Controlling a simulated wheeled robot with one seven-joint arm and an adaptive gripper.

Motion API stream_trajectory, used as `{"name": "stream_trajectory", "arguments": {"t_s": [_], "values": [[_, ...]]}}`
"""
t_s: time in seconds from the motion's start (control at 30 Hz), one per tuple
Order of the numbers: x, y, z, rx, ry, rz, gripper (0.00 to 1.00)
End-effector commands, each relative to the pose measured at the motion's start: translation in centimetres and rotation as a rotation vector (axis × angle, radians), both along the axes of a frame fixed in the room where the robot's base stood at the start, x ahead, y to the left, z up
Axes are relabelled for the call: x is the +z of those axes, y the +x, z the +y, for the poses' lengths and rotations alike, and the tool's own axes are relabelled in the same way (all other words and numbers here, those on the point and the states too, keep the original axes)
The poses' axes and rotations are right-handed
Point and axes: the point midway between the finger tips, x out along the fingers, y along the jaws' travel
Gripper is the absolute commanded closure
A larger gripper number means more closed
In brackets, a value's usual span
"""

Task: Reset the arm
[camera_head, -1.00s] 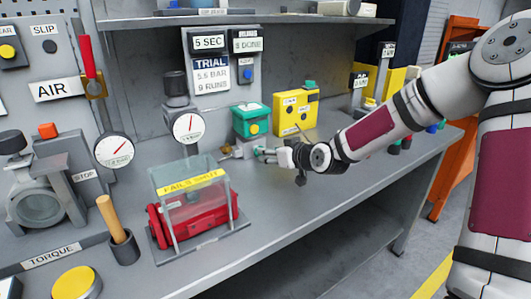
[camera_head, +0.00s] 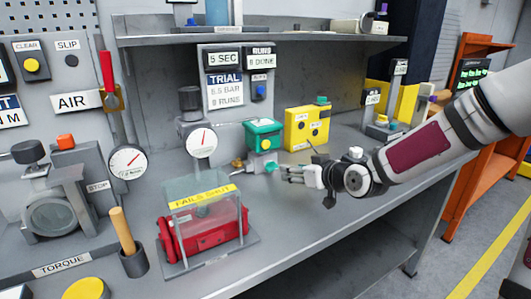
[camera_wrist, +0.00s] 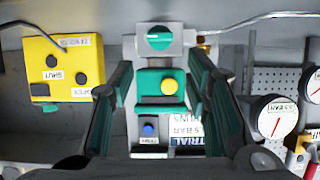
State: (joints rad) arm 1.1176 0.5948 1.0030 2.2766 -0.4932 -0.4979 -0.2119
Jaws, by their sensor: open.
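My gripper (camera_head: 284,173) is at the right of the head view, just off a small grey valve block with a teal knob (camera_head: 270,167). Its fingers point left, and it is open and empty. In the wrist view the dark green fingers of my gripper (camera_wrist: 163,60) stand apart, one each side. Between them in the picture show the teal knob (camera_wrist: 158,38) and the green box with a yellow button (camera_wrist: 168,87). I cannot tell how deep the gap is. The green box (camera_head: 263,134) stands behind the valve block in the head view.
A yellow box (camera_head: 307,127) stands right of the green box. A red actuator (camera_head: 197,236) sits under a clear cover marked FAILS SHUT. A gauge (camera_head: 202,143) stands behind it. A shelf (camera_head: 150,41) overhangs the bench. The bench front right (camera_head: 340,213) is clear.

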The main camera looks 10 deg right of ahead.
Motion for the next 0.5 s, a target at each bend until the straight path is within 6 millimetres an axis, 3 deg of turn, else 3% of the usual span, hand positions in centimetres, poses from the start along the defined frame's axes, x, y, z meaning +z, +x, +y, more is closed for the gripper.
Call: {"name": "stream_trajectory", "arguments": {"t_s": [0.13, 0.23, 0.37, 0.5], "values": [[-0.3, -0.8, 0.6, 0.009, -0.042, 0.048, 0.57], [-0.8, -2.5, 1.2, 0.016, -0.117, 0.136, 0.57], [-0.6, -6.0, 1.4, 0.000, -0.243, 0.282, 0.57], [1.2, -10.3, 0.9, -0.054, -0.354, 0.413, 0.57]]}}
